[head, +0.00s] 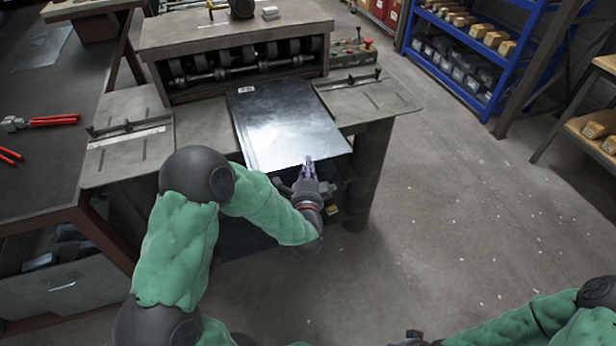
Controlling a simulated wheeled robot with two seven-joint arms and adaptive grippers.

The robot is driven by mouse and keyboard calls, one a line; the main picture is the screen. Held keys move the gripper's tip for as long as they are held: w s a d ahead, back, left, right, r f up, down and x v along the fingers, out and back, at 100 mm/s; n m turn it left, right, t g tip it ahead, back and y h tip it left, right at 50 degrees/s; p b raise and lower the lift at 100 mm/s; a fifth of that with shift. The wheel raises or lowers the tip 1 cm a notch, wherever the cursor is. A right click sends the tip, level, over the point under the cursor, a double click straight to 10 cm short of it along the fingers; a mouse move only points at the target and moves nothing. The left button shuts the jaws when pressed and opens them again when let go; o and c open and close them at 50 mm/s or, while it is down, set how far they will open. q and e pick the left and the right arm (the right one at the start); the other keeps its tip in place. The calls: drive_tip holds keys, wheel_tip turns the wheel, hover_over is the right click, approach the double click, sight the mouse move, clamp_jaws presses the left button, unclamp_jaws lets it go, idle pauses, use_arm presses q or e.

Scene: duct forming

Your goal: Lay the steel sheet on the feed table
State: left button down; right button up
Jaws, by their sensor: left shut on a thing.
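The steel sheet (285,122) is a dark, shiny rectangle with a small white label at its far left corner. It lies over the middle of the feed table (345,108), its far edge close to the rollers and its near edge sticking out past the table's front. My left gripper (308,165) is shut on the sheet's near edge, right of its middle. Whether the sheet rests flat on the table I cannot tell. My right gripper (413,339) shows only in part at the bottom edge of the picture, and its fingers cannot be made out.
The roller machine (235,50) stands behind the sheet, with a control box bearing a red button (368,42) at its right. A dark workbench (50,120) with red-handled tools is at the left. Blue shelving (470,50) stands at the back right.

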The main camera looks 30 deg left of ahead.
use_arm(q)
drive_tip(key=f, duration=0.1)
drive_tip(key=f+b, duration=0.2)
drive_tip(key=shift+w+a+f, duration=0.25)
drive_tip(key=shift+w+f, duration=0.1)
drive_tip(key=shift+w, duration=0.05)
drive_tip(key=c, duration=1.4)
unclamp_jaws()
drive_tip(key=shift+f, duration=0.15)
